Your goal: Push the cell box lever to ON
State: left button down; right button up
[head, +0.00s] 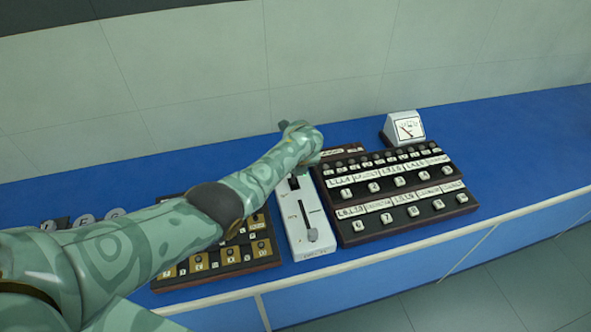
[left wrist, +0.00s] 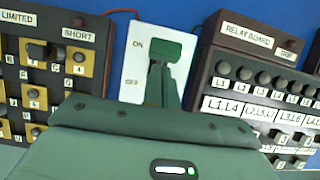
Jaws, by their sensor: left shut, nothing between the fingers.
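The cell box (head: 298,222) is a narrow white box between two dark boards. In the left wrist view the white face of the cell box (left wrist: 130,62) shows ON at the far part and OFF nearer. My left gripper (left wrist: 160,50) is shut and empty, with its green fingers over the box's face beside the ON label. The lever is not discernible there; the fingers and gripper body hide part of the box. In the head view my forearm hides the fingers. My right gripper is not in view.
The relay board (head: 385,195) stands close on the right, and a brown board with yellow plates (head: 262,250) on the left. A white meter (head: 404,128) stands behind the relay board. The blue bench (head: 530,150) is clear on the right.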

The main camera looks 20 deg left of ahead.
pick_arm(q)
jog(key=shift+w+a, duration=0.2)
jog(key=shift+w, duration=0.15)
jog(key=shift+a+r, duration=0.15)
dwell(0.3)
jog(key=shift+w, duration=0.1)
jog(key=shift+r+p, duration=0.3)
jog(key=shift+r, duration=0.15)
jog(key=p+v, duration=0.9)
jog(key=p, duration=0.2)
